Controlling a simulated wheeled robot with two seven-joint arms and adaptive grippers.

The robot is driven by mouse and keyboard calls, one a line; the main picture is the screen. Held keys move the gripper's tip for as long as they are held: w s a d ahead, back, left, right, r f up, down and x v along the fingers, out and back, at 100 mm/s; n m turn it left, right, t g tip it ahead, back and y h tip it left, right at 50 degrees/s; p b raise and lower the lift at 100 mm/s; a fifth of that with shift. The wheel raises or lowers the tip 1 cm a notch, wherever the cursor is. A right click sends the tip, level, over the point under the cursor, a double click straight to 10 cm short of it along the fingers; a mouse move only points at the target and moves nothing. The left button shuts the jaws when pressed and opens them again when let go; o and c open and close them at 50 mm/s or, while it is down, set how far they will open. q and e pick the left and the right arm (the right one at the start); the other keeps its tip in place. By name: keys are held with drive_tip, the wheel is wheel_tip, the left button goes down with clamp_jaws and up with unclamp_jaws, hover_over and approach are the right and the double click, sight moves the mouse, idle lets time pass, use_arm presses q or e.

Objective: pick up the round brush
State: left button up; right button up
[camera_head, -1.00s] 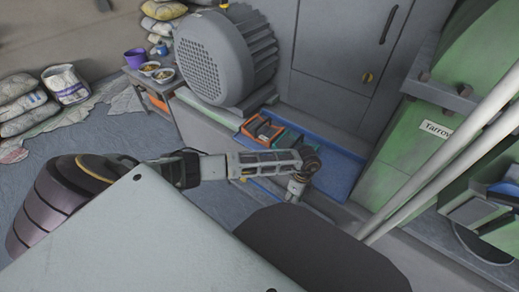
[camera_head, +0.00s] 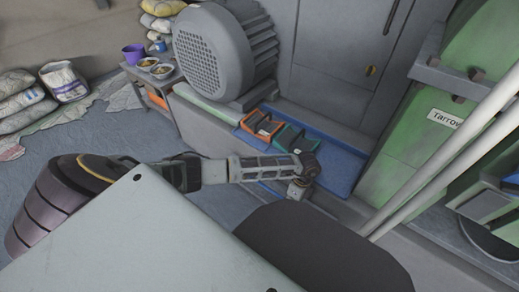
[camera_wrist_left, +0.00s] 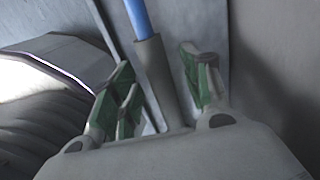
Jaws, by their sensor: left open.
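In the left wrist view, a blue rod (camera_wrist_left: 138,18) with a grey sleeve (camera_wrist_left: 153,62) runs down between the fingers. It may be the round brush's handle, but no bristles show and I cannot be sure. My left gripper (camera_wrist_left: 165,80) is open, with its green-padded fingers on either side of the rod. Whether a finger touches it is unclear. In the head view, my left gripper (camera_head: 298,190) is at the end of the arm, by the near edge of the blue mat. No brush can be clearly made out there. My right gripper is not in view.
An orange tray (camera_head: 262,125) and a teal tray (camera_head: 290,138) lie on the blue mat (camera_head: 340,168). Green machinery (camera_head: 420,140) and white pipes (camera_head: 450,155) are at the right. Bowls (camera_head: 160,71) and a purple pot (camera_head: 134,54) are far left.

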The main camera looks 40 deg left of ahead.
use_arm(q)
drive_tip(key=shift+c, duration=0.2)
idle(0.3)
clamp_jaws()
